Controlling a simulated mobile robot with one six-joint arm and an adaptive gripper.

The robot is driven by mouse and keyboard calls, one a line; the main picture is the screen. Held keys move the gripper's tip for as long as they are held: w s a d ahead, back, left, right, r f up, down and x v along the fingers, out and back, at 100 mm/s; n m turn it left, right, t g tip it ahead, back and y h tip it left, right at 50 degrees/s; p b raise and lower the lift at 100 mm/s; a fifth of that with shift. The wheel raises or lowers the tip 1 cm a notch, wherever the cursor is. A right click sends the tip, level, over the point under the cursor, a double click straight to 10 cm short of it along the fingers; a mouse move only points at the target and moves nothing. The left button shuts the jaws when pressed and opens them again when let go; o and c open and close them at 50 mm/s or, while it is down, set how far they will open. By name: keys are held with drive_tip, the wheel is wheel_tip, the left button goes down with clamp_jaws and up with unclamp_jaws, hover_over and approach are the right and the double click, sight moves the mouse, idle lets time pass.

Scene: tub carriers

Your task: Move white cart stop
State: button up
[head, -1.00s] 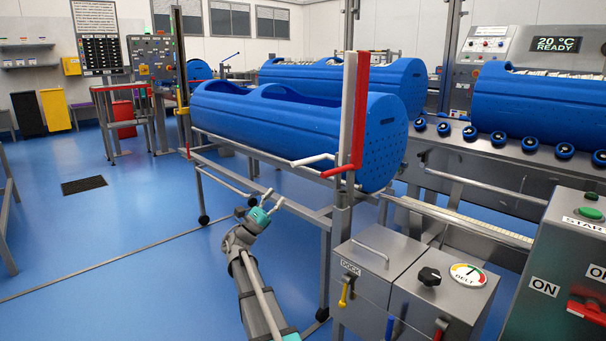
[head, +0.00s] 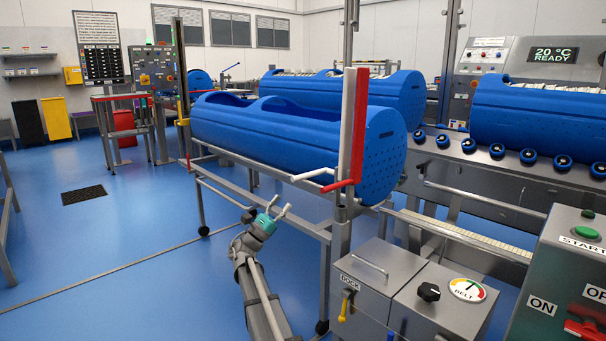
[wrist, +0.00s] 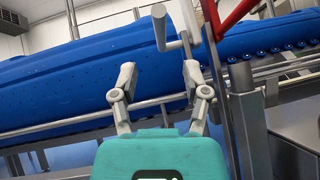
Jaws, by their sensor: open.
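The white cart stop is an upright white bar (head: 346,125) with a white handle (head: 312,174) sticking out to the left at its lower end. It stands at the near end of the cart that carries a long blue tub (head: 270,130). In the wrist view the white handle (wrist: 161,30) points toward the camera, above and between the fingers. My gripper (head: 278,210) is open and empty, below and left of the handle in the head view. It also shows open in the wrist view (wrist: 156,78). It appears apart from the handle.
A red bar with a red handle (head: 340,184) stands right beside the white one. A grey cabinet (head: 375,275) with a yellow lever is at the front. The cart's metal rails (head: 290,222) run close to my gripper.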

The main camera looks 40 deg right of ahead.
sight(302, 177)
drive_tip(key=p+x, duration=0.5)
drive_tip(key=x, duration=0.3)
drive_tip(key=shift+d+r+p, duration=0.15)
drive_tip(key=shift+r+p, duration=0.15)
drive_tip(key=shift+p+x, duration=0.65)
drive_tip(key=shift+x, duration=0.4)
drive_tip(key=shift+d, duration=0.1)
drive_tip(key=shift+f, duration=0.1)
